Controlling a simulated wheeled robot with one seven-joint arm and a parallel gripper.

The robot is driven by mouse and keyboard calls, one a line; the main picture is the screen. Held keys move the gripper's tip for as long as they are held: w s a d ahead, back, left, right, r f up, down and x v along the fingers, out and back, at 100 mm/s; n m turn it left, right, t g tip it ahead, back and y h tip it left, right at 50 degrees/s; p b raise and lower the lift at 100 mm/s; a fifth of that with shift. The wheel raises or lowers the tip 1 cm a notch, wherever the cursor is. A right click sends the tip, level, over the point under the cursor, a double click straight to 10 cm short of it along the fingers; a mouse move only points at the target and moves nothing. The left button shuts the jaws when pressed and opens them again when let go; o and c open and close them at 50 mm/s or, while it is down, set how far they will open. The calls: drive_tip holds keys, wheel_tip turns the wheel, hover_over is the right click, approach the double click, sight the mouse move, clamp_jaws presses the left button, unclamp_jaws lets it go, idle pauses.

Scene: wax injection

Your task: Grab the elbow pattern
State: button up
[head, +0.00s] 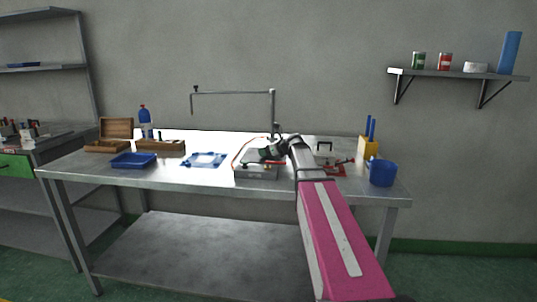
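I cannot make out the elbow pattern for certain in the head view; it may be hidden or too small to tell. My pink arm reaches from the lower right over the metal table (215,178). Its dark end, with my gripper (262,156), is above or beside a grey metal block-like device (257,172) near the middle of the table. The fingers are too small and dark to tell whether they are open or shut, or whether they hold anything.
On the table are a blue tray (133,161), wooden boxes (160,146), a blue bottle (145,122), a flat blue piece (205,159), a blue cup (383,173) and a yellow holder (369,147). A metal stand (273,112) rises behind my gripper.

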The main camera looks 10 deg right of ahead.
drive_tip(key=shift+c, duration=0.7)
drive_tip(key=shift+r, duration=0.1)
